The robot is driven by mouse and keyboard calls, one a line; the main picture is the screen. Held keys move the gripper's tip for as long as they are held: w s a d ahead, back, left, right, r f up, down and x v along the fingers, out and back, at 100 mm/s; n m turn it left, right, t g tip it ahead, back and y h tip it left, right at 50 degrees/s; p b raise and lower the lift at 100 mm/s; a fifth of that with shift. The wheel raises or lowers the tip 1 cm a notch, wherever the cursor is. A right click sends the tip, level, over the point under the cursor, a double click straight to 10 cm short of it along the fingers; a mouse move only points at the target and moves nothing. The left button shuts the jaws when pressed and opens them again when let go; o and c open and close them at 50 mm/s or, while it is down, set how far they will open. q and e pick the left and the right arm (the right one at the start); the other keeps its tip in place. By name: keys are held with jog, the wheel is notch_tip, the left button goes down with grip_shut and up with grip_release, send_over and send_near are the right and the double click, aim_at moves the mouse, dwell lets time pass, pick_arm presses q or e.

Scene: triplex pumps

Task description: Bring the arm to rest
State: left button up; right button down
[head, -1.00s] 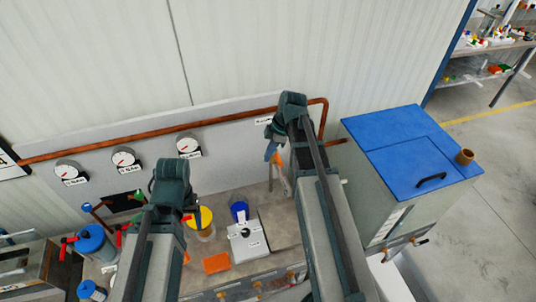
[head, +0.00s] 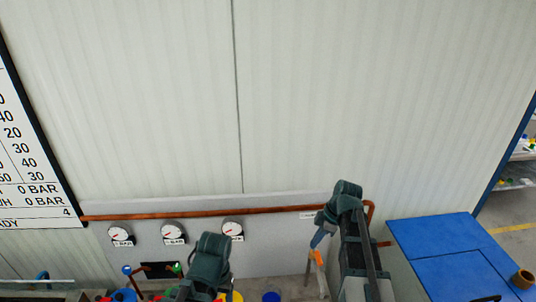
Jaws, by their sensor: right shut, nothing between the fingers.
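My right arm comes up from the bottom right of centre in the head view. My right gripper (head: 317,240) hangs at its end in front of the grey panel, left of the arm. It is shut and empty. My left arm (head: 208,262) comes up from the bottom, left of centre, in front of the panel. Its gripper is hidden behind the arm, so its fingers do not show.
A copper pipe (head: 200,214) runs along the panel above three gauges (head: 174,234). A blue-topped cabinet (head: 440,245) stands at right, with a brown cup (head: 523,279) on it. A number board (head: 28,165) hangs at left. The upper wall is bare.

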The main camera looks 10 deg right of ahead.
jog(key=s+a+f+m+h+b, duration=0.2)
jog(key=s+a+f+m+b, duration=0.3)
jog(key=a+f+b, duration=0.5)
jog(key=s+a+f+m+g+h+b, duration=0.1)
jog(key=s+a+f+m+h+b, duration=0.1)
jog(key=s+a+f+m+b, duration=0.3)
jog(key=s+a+f+b, duration=0.4)
jog(key=a+f+b, duration=0.1)
jog(key=f, duration=0.3)
jog(key=shift+s+a+m+h+b, duration=0.2)
jog(key=shift+s+m+h+b, duration=0.1)
jog(key=shift+b, duration=0.55)
